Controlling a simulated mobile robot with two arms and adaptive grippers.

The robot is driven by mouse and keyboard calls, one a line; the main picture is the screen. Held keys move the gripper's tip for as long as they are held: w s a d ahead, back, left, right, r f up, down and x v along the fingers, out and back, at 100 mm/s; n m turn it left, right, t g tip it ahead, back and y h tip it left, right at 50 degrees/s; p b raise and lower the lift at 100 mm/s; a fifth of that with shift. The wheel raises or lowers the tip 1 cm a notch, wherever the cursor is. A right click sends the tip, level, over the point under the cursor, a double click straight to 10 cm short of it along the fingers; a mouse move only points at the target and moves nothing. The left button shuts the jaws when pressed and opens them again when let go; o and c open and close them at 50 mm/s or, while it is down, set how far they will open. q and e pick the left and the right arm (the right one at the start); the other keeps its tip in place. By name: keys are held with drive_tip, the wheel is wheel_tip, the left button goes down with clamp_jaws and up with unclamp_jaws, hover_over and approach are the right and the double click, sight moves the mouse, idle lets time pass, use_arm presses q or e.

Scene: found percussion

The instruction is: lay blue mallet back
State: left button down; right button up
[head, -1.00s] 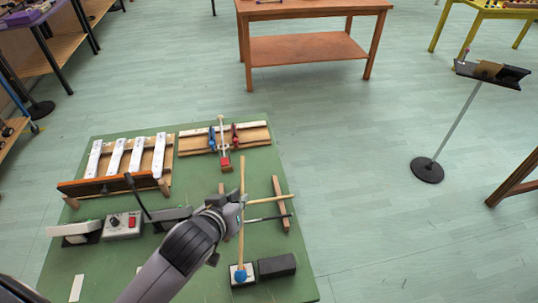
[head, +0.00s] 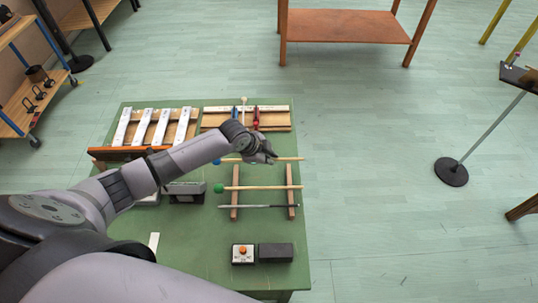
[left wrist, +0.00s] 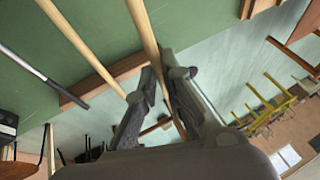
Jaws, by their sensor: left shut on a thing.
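The blue mallet has a blue head (head: 217,161) pointing left and a pale wooden stick (head: 288,159) pointing right. It lies level across the far end of the rack, whose two wooden bars (head: 291,204) run away from me. My left gripper (head: 264,157) is shut on the stick, which also passes between its fingers (left wrist: 160,75) in the left wrist view. I cannot tell if the stick touches the bars. My right gripper is out of view.
The green table (head: 200,275) also holds a white-bar instrument (head: 162,127), a wooden frame with red and blue parts (head: 214,121), a box with an orange button (head: 243,260) and a black block (head: 276,253). A music stand (head: 451,171) stands right, on open floor.

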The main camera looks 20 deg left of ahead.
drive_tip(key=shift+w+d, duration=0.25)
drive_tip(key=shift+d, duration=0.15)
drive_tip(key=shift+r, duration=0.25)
use_arm(q)
wheel_tip(320, 180, down, 5)
drive_tip(key=b, duration=0.3)
drive_tip(key=shift+f, duration=0.15)
drive_tip(key=shift+f+b, duration=0.45)
drive_tip(key=shift+b, duration=0.05)
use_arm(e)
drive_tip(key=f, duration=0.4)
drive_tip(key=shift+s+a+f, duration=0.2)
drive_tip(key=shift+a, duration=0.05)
use_arm(q)
drive_tip(key=shift+f, duration=0.25)
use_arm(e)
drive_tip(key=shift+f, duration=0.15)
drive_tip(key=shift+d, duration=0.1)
